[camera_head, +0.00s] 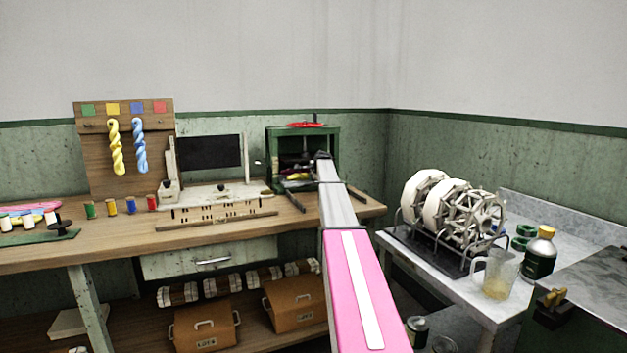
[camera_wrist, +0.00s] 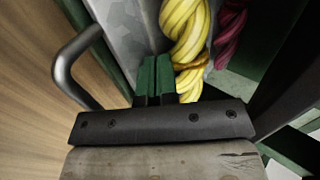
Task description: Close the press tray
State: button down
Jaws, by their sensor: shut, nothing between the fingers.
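The press (camera_head: 272,150) is a dark green frame with a red wheel on top, standing on the wooden bench at the back. Its grey metal tray (camera_wrist: 128,25) shows in the wrist view, with a curved grey handle (camera_wrist: 66,70) at its left side. A twisted yellow skein (camera_wrist: 185,30) and a dark red skein (camera_wrist: 229,25) lie at the tray. My gripper (camera_wrist: 153,65) is shut and empty, its green fingertips over the tray between handle and yellow skein. In the head view my gripper (camera_head: 322,156) is at the press opening; my arm hides part of it.
Two dark rails (camera_head: 291,201) stick out before the press. Left of it stands a frame with a black panel (camera_head: 210,151). A reel (camera_head: 460,212), a jug (camera_head: 494,274) and a bottle (camera_head: 540,257) stand on the right-hand counter.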

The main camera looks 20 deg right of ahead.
jog(key=shift+s, duration=0.1)
jog(key=v, duration=1)
